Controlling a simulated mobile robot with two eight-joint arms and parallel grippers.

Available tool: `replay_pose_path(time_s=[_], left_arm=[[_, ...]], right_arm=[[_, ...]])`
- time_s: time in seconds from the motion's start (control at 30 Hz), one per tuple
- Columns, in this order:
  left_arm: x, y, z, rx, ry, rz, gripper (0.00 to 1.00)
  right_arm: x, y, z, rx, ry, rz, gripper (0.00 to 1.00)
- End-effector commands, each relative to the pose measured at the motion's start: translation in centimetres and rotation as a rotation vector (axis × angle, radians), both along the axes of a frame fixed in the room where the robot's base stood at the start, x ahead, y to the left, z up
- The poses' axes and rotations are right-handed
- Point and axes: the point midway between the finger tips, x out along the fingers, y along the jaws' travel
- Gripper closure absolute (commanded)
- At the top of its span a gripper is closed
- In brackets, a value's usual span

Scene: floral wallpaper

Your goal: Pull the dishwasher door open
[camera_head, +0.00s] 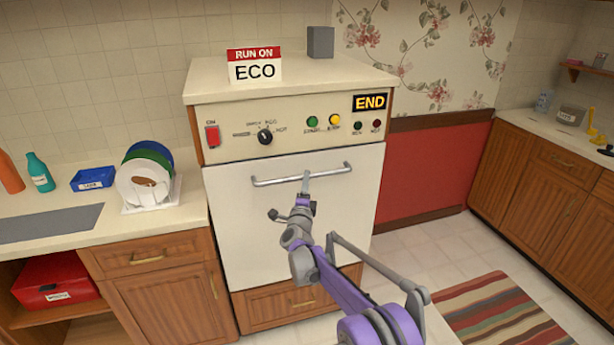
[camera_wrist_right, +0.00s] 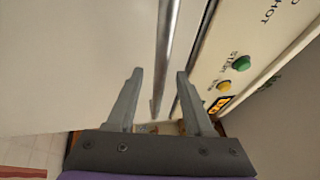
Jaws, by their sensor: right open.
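The dishwasher door (camera_head: 270,220) is a white front panel under a control panel, and it stands upright and looks shut. A metal bar handle (camera_head: 275,182) runs across its top. My right gripper (camera_head: 306,178) is at the right half of the handle. In the right wrist view, the open gripper (camera_wrist_right: 158,75) has one finger on each side of the handle bar (camera_wrist_right: 166,50), with gaps between the fingers and the bar. Whether the bar lies fully between the fingertips is hard to tell. My left gripper is not in view.
The control panel (camera_head: 290,125) has a red switch, a knob and an END display. A plate rack (camera_head: 150,200) stands on the left counter. Floor is free in front and right, with a striped rug (camera_head: 500,315). A drawer (camera_head: 295,302) sits below the door.

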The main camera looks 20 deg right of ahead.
Motion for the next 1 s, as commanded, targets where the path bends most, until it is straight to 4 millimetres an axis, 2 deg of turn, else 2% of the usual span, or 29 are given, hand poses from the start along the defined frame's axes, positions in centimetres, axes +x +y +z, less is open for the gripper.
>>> replay_pose_path(time_s=[0.1,0.2,0.57,0.87,1.0], left_arm=[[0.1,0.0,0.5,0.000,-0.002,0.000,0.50],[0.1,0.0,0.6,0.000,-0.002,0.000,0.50],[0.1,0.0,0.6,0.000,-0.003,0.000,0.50],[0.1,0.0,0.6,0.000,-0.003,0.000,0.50],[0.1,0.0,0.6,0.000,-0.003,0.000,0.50]], right_arm=[[1.7,-0.6,0.4,-0.001,-0.001,0.000,0.48],[2.4,-0.9,0.6,-0.001,0.000,0.000,0.48],[2.9,-1.1,0.6,-0.001,0.000,0.001,0.48],[2.9,-1.1,0.6,-0.001,0.000,0.001,1.00],[2.9,-1.1,0.6,-0.001,0.000,0.001,1.00]])
